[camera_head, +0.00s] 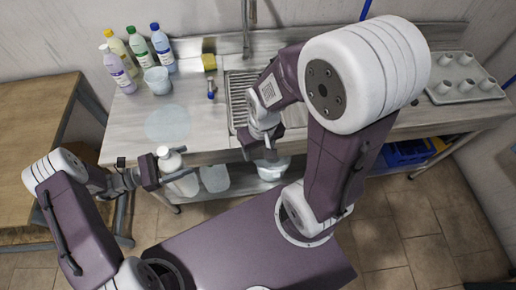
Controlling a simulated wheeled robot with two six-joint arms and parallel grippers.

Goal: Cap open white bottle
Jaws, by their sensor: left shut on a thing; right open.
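My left gripper (160,171) is shut on a white bottle (182,182), holding it in front of the sink counter's front edge. The bottle's neck (163,151) points up; whether it has a cap on is too small to tell. My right gripper (260,150) is open, over the counter's front edge near the sink, to the right of the bottle and apart from it. My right arm hides part of the sink. I cannot make out a separate loose cap for certain.
Several bottles with coloured caps (163,50) and a white cup (157,80) stand at the counter's back left. A yellow sponge (209,62) and a small blue-and-white item (211,88) lie beside the sink. A cup tray (452,97) is at right. The counter's front left is clear.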

